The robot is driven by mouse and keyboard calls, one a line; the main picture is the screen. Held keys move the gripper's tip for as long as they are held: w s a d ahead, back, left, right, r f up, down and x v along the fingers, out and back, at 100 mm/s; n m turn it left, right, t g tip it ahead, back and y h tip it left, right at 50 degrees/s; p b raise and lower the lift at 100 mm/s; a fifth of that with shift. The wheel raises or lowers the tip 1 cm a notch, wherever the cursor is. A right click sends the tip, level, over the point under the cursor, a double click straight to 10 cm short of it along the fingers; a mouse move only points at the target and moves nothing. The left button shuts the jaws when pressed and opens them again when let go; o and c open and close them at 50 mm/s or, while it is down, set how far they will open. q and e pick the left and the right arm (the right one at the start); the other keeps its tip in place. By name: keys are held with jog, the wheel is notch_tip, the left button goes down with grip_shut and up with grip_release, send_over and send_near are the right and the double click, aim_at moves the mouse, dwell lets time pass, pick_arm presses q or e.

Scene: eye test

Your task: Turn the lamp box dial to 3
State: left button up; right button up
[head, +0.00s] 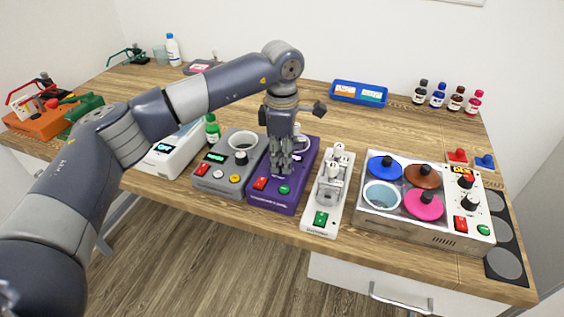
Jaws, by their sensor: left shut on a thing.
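The purple box (311,167) stands near the front edge of the table, with a red switch (260,183), a green button (284,189) and a pale ring (301,144) on top. No readable name marks it as the lamp box. My left gripper (283,167) points straight down over this box, its fingers closed at the spot between the switch and the ring. They appear shut on its dial, which the fingers hide. The dial's setting cannot be read. My right gripper is not in view.
A grey box (215,182) with a black knob stands close on the left, and a white device (330,216) close on the right. A silver box (386,227) with coloured lids stands further right. A blue tray (337,96) and several bottles stand behind.

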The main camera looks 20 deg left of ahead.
pick_arm(q)
jog(key=m+b, duration=0.1)
jog(key=m, duration=0.5)
jog(key=shift+m+b, duration=0.3)
jog(key=shift+b, duration=0.05)
jog(key=m, duration=0.5)
jog(key=shift+r+b, duration=0.15)
jog(key=shift+b, duration=0.2)
jog(key=shift+w+m, duration=0.1)
jog(key=shift+m, duration=0.3)
jog(key=o, duration=1.1)
